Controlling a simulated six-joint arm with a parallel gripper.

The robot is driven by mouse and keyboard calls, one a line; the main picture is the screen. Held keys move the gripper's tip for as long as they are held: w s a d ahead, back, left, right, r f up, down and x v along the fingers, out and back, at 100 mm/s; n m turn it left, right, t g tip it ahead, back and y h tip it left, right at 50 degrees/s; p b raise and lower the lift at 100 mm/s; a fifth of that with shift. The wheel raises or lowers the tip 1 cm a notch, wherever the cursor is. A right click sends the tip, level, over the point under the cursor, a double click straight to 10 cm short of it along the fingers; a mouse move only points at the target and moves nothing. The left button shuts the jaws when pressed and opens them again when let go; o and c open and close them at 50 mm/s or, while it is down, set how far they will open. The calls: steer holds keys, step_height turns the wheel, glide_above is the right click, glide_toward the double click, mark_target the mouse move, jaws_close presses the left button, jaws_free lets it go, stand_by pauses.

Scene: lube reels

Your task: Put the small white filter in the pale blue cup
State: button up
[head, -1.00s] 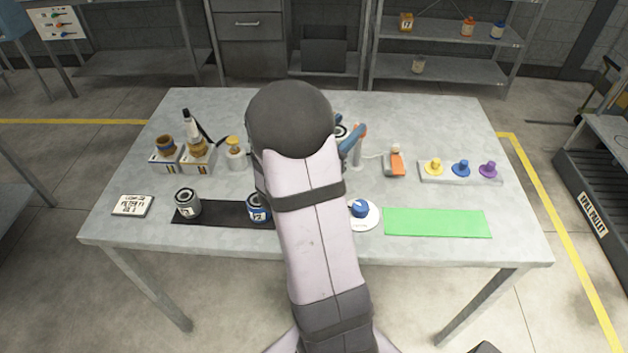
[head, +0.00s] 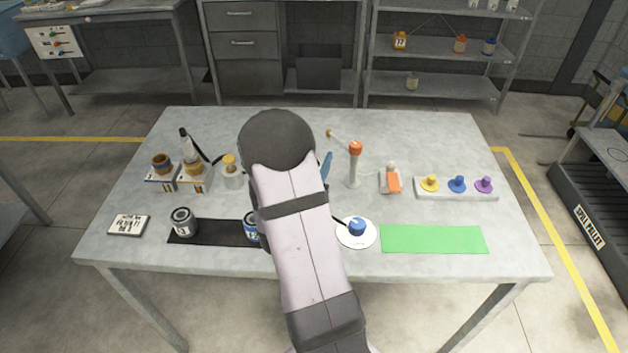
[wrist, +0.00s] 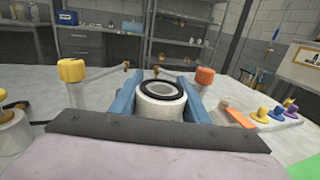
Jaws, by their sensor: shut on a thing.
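In the wrist view my gripper (wrist: 160,84) has its blue fingers closed on the sides of a white filter (wrist: 160,107). The filter is a short, open-topped cylinder with a black ring on top, and it looks upright. In the head view my arm hides the filter and most of the gripper; one blue finger (head: 327,164) shows to the right of the arm. I cannot make out a pale blue cup in either view; my arm covers part of the table.
An orange-topped post (head: 354,165) stands right of my gripper. A black mat (head: 215,232) with labelled cans, a white disc (head: 345,240) with a blue knob and a green mat (head: 432,239) lie in front.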

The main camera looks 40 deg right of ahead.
steer(key=shift+f, duration=3.1)
steer(key=shift+f, duration=0.1)
steer(key=shift+f, duration=0.15)
steer(key=o, duration=1.2)
steer(key=shift+c, duration=0.2)
steer(key=shift+r, duration=0.35)
steer(key=b+v, duration=0.1)
steer(key=v, duration=0.9)
steer(key=shift+a+f+b, duration=0.15)
steer(key=shift+a+b, duration=0.05)
steer(key=shift+b, duration=0.15)
steer(key=shift+v, duration=0.9)
steer(key=shift+d, duration=0.1)
